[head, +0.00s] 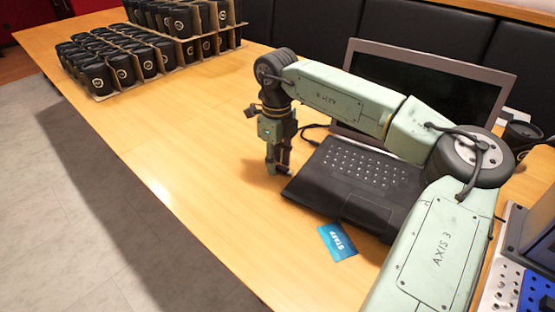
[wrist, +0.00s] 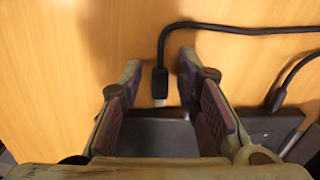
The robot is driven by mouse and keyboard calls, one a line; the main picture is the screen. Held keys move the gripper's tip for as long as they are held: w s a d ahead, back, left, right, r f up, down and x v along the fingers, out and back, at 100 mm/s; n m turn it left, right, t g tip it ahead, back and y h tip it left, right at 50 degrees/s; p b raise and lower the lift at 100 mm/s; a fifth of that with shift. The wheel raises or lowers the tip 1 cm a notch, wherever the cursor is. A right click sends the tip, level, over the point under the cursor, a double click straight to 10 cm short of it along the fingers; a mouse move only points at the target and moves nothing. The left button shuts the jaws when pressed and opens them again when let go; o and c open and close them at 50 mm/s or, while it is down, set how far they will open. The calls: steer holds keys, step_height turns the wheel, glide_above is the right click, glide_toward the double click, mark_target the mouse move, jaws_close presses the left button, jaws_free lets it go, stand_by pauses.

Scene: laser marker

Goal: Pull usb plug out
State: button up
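My gripper (wrist: 158,72) is open, its two fingers on either side of the black USB plug (wrist: 160,84). Gaps show between the plug and both fingers. The plug's pale metal end points down in the wrist view, at the edge of the black laptop (wrist: 160,138); I cannot tell how far it sits in the port. Its black cable (wrist: 215,27) loops up and runs off to the right. In the head view my gripper (head: 277,168) points down beside the left side of the open laptop (head: 325,190); the plug is hidden there.
A second black cable (wrist: 290,82) meets the laptop edge at the right. A blue staff card (head: 338,242) lies in front of the laptop. Black mugs (head: 145,62) stand in cardboard racks at the back left. The wooden table (head: 190,140) left of my gripper is clear.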

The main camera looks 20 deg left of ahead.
stand_by(0.3)
step_height(320, 180, up, 12)
stand_by(0.5)
stand_by(0.3)
